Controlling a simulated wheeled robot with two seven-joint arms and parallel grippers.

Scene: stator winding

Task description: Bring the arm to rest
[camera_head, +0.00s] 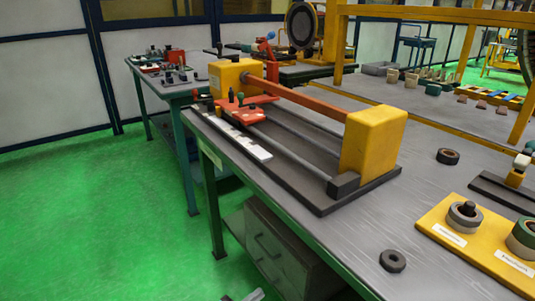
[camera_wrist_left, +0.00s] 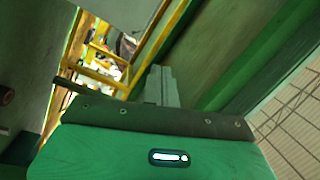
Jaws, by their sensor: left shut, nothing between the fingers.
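My left gripper shows only as a small grey tip (camera_head: 254,295) at the bottom edge of the head view, low in front of the workbench and beside its cabinet. In the left wrist view its fingers (camera_wrist_left: 158,74) are together, with nothing between them. The green housing of my wrist fills the bottom of that view. My right gripper is in neither view.
A grey-topped workbench (camera_head: 325,250) carries a yellow and red winding machine (camera_head: 372,140). A yellow tray (camera_head: 440,232) holds labelled spools at right. A black ring (camera_head: 393,261) lies near the bench's front edge. Green floor (camera_head: 90,220) is open at left.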

